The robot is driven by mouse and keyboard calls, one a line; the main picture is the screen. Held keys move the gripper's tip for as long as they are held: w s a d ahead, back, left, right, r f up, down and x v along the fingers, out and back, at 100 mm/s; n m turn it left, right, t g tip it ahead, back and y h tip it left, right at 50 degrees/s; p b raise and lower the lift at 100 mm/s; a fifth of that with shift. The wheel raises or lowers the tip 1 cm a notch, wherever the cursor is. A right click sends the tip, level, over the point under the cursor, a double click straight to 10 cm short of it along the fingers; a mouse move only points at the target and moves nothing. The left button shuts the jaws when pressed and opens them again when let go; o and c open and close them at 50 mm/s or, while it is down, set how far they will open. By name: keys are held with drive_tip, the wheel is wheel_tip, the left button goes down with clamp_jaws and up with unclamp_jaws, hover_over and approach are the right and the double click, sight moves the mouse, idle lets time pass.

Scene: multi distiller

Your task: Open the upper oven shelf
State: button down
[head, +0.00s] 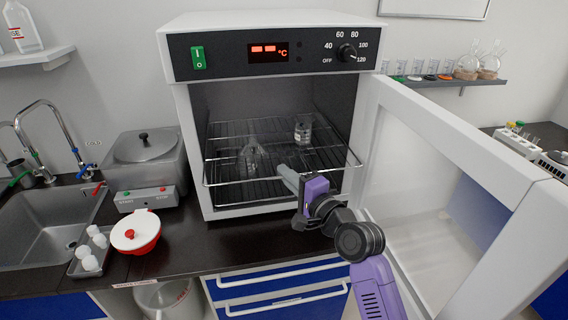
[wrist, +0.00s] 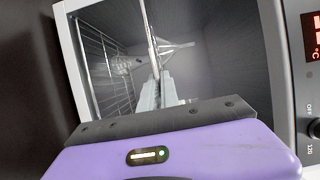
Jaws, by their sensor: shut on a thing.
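The oven (head: 264,45) stands on the counter with its door (head: 440,190) swung wide open to the right. Inside is a wire shelf (head: 228,184) whose front rail is at the oven mouth. A clear conical flask (head: 252,157) and a small glass beaker (head: 303,131) stand in the oven. My gripper (head: 286,174) reaches in from the front right and is shut on the shelf's front rail. In the wrist view the grey fingers (wrist: 157,95) close around a thin metal bar (wrist: 151,35). The exact contact is partly hidden by the fingers.
The open door fills the space right of my arm. A red-and-white lidded pot (head: 134,232), a tray of white pieces (head: 91,252) and a sink (head: 55,225) are to the left. The counter directly before the oven is clear.

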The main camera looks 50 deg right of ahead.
drive_tip(key=shift+s+a+f+p, duration=0.15)
drive_tip(key=shift+s+a, duration=0.25)
drive_tip(key=shift+s, duration=0.2)
drive_tip(key=shift+s+a+r+p, duration=0.1)
drive_tip(key=shift+s+a, duration=0.25)
drive_tip(key=shift+s, duration=0.2)
drive_tip(key=shift+s+a+f+p, duration=0.15)
drive_tip(key=shift+s+a, duration=0.25)
drive_tip(key=shift+s, duration=0.2)
drive_tip(key=shift+r, duration=0.1)
drive_tip(key=c, duration=1.6)
unclamp_jaws()
drive_tip(key=b+v, duration=0.2)
drive_tip(key=v, duration=0.5)
drive_tip(key=shift+s, duration=0.4)
